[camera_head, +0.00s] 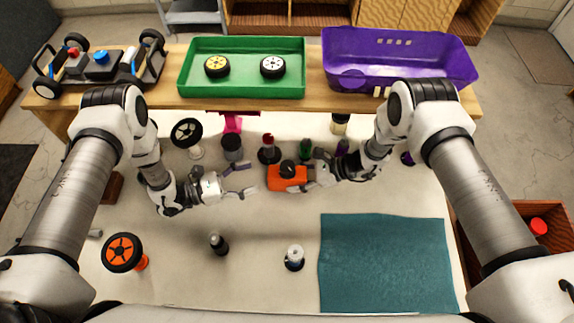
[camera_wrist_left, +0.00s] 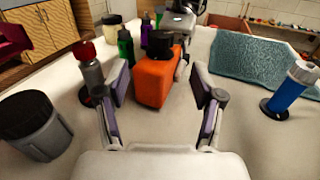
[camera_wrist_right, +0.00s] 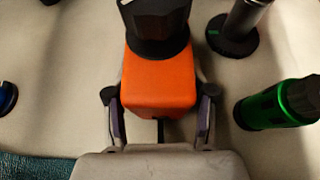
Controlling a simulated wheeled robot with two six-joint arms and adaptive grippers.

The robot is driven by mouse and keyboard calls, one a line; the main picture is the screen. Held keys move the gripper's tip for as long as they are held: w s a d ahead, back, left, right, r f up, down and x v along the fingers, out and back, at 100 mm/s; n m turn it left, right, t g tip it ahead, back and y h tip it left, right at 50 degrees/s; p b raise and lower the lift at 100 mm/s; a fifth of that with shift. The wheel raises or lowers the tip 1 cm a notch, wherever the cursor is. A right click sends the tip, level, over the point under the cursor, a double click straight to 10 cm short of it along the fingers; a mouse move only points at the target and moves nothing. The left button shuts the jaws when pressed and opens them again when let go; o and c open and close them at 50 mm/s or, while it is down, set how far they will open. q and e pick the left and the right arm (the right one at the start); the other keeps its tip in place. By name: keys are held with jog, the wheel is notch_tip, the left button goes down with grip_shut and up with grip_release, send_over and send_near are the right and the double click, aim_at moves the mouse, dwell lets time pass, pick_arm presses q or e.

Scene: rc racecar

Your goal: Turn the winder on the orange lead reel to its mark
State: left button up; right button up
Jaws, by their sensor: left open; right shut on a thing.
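The orange lead reel (camera_head: 287,178) sits on the pale table in the middle of the head view, with a black winder knob (camera_head: 288,168) on top. My right gripper (camera_head: 308,178) is shut on the reel's orange body (camera_wrist_right: 160,88) from the right. The black winder (camera_wrist_right: 156,25) stands clear above its fingers. My left gripper (camera_head: 248,180) is open and empty to the left of the reel. In the left wrist view the reel (camera_wrist_left: 155,82) lies ahead between the open fingers, with the winder (camera_wrist_left: 160,44) on top. I cannot make out the mark.
Several bottles stand behind the reel, including a red-capped one (camera_head: 269,152) and a green one (camera_head: 305,150). A grey cup (camera_head: 232,147) is at left. A teal mat (camera_head: 385,262) lies front right. A green tray (camera_head: 243,92) and purple bin (camera_head: 400,80) are at the back.

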aim_at(280, 169)
pick_arm(q)
jog(key=x, duration=1.1)
jog(key=shift+d, duration=0.1)
jog(key=shift+c, duration=0.3)
jog(key=c, duration=1.1)
